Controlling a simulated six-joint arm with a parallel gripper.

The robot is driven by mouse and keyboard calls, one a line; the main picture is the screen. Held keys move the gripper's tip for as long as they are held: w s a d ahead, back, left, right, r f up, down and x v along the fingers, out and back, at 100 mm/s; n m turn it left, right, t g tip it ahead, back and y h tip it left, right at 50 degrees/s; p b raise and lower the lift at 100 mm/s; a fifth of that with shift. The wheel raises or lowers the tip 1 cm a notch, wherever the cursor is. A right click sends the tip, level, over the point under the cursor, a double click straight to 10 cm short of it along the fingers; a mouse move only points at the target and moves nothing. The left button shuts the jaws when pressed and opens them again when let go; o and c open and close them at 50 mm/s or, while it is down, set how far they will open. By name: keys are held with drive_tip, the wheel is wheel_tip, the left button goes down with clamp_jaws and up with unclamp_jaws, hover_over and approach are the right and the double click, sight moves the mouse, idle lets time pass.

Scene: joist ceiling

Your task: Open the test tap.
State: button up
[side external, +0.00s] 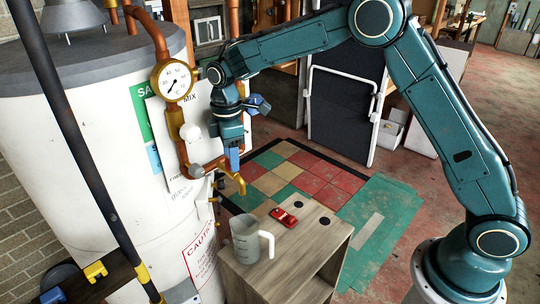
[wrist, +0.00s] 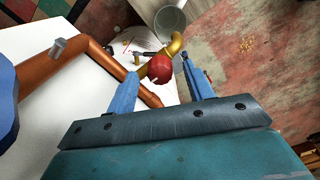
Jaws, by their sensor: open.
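The test tap shows as a brass spout (side external: 236,182) low on the pipework beside the white tank; its handle is hidden in the side view. In the wrist view the curved brass spout (wrist: 177,42) lies just beyond a round red knob (wrist: 159,68). My gripper (side external: 232,163) points down right above the tap. In the wrist view its two blue fingers (wrist: 160,65) are open, with the red knob seen between their tips and a gap on either side. I cannot tell whether the tips are level with the knob.
A copper pipe (wrist: 110,62) runs close on the left.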

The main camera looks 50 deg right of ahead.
drive_tip(key=shift+f, duration=0.15)
drive_tip(key=c, duration=1)
drive_tip(key=shift+n, duration=2.4)
drive_tip(key=o, duration=1)
